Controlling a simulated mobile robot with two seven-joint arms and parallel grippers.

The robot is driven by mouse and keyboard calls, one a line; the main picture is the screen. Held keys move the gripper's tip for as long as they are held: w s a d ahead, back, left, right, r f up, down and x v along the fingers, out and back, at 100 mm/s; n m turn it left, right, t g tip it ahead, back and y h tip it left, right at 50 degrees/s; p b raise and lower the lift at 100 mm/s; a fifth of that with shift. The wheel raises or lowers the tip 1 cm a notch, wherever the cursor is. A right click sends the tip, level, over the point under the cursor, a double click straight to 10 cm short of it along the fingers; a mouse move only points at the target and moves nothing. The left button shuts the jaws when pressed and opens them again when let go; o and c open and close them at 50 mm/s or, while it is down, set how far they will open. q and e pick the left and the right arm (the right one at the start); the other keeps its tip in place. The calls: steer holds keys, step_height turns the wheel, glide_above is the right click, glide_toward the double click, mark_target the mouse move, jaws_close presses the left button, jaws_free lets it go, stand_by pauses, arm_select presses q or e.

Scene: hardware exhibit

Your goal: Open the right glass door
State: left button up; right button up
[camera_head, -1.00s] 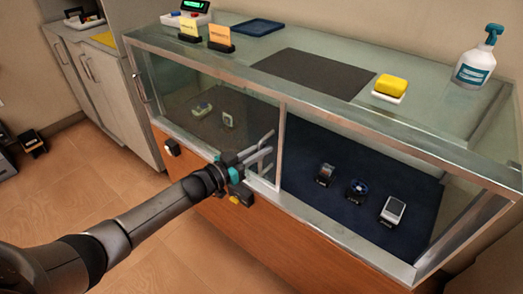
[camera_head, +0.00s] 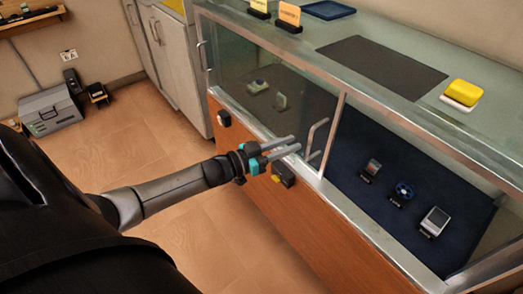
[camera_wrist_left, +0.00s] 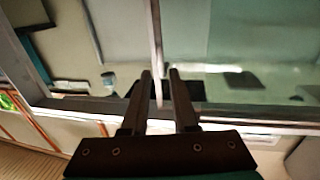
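The glass display case stands on a wooden base. Dark tinted glass (camera_head: 240,62) covers its left part. A metal upright (camera_head: 334,132) forms the right edge of a glass door, with a bar handle (camera_head: 315,140) just left of it. Right of that upright the front looks uncovered, and the blue mat (camera_head: 400,160) inside shows clearly; the door appears slid left. My left gripper (camera_head: 295,145) is just left of the handle, its two fingers apart with nothing held. In the left wrist view the open fingers (camera_wrist_left: 160,72) point at a thin upright bar. My right gripper is out of view.
Several small devices, including a white-faced one (camera_head: 435,221), stand on the blue mat. A yellow sponge (camera_head: 463,92), dark pad (camera_head: 383,70) and orange card (camera_head: 289,15) are on top. A grey case (camera_head: 48,112) lies on the floor at left. Floor before the case is clear.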

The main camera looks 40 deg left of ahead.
arm_select(q)
steer(key=p+v, duration=0.1)
steer(key=v, duration=0.7)
stand_by(0.4)
steer(key=s+f+n+g+y, duration=0.1)
steer(key=s+f+g+y, duration=0.3)
steer(key=f, duration=0.6)
steer(key=s+f+n+g+y, duration=0.1)
steer(key=s+f+n, duration=0.1)
steer(key=s+f, duration=0.55)
steer(key=s+f+n+g+y, duration=0.1)
steer(key=s+f+g+y, duration=0.15)
steer(key=f, duration=0.85)
steer(key=s+d+f+g, duration=0.2)
steer(key=s+d+f, duration=0.1)
steer(key=s, duration=0.4)
steer(key=s+d+f+g, duration=0.3)
steer(key=s+d+f, duration=0.1)
steer(key=s, duration=0.4)
steer(key=s+d+f+m+g, duration=0.1)
steer(key=s+d+f+g, duration=0.1)
steer(key=s, duration=0.5)
steer(key=shift+s+d+f+y, duration=0.3)
steer(key=shift+d+f+y, duration=0.05)
steer(key=shift+d+f, duration=0.4)
steer(key=shift+w+g, duration=0.1)
steer(key=shift+g, duration=0.15)
steer(key=shift+w, duration=0.15)
